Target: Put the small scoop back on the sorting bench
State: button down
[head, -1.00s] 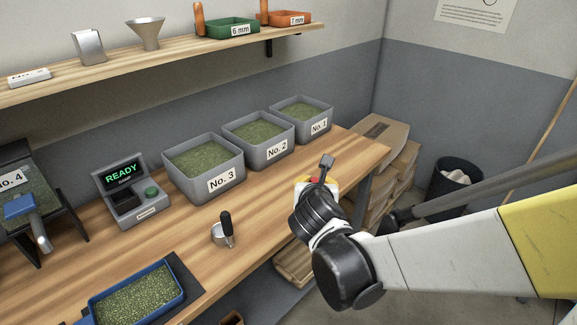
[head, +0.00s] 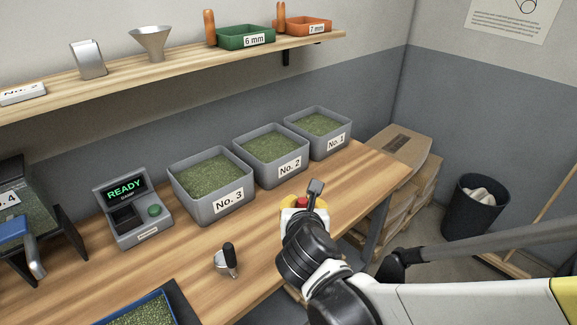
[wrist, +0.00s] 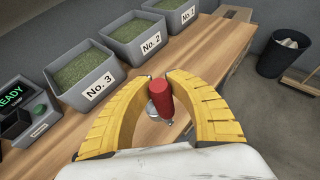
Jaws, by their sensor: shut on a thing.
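My gripper (wrist: 163,88) is shut on the red handle (wrist: 160,96) of a small scoop. Its yellow fingers press on the handle from both sides. A bit of grey metal shows just beyond the handle in the wrist view. In the head view the scoop's grey metal end (head: 316,188) sticks up past my gripper (head: 302,203), with red showing at its base. The wooden bench (head: 265,240) runs below and to the left. My gripper appears near the bench's front edge; its height above the top is hard to tell.
Grey bins No. 3 (head: 212,207), No. 2 (head: 290,167) and No. 1 (head: 336,142) line the back. A black-handled metal tool (head: 227,261) and a READY device (head: 133,213) stand on the bench. The bench top between the bins and front edge is mostly clear. A dark bin (head: 472,210) stands right.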

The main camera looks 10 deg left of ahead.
jog(key=w+a+f+b, duration=0.3)
jog(key=a+f+b, duration=0.3)
jog(key=a+f, duration=0.4)
jog(key=shift+f, duration=0.3)
jog(key=shift+w+a, duration=0.1)
jog(key=shift+f+b, duration=0.2)
jog(key=shift+b, duration=0.2)
jog(key=c, duration=1.4)
grip_release()
jog(key=shift+o, duration=0.7)
jog(key=shift+r, duration=0.1)
